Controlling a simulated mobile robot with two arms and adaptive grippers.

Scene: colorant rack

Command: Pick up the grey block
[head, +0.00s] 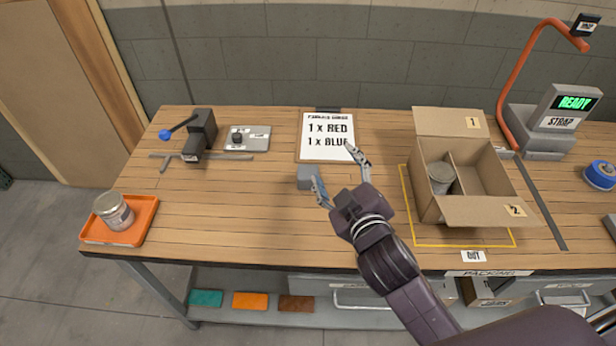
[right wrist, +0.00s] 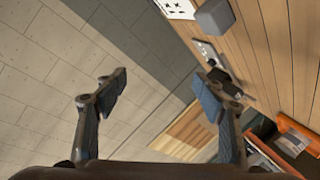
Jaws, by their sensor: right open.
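The grey block (head: 306,177) sits on the wooden workbench (head: 240,215), just in front of the order sheet. In the right wrist view the grey block (right wrist: 214,18) shows near the top, beyond the fingers and off to the right. My right gripper (head: 337,172) is open and empty in the head view. One of its fingertips appears close to the block's right side, but I cannot tell whether they touch. In the right wrist view my right gripper (right wrist: 160,97) has its two blue-padded fingers wide apart with nothing between them. My left gripper is not in view.
A cardboard box (head: 480,211) with a can (head: 440,178) inside stands to the right. An order sheet (head: 327,135) lies behind the block. A black clamp tool (head: 203,130) stands at back left. An orange tray (head: 140,233) with a can (head: 114,212) is at the left edge.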

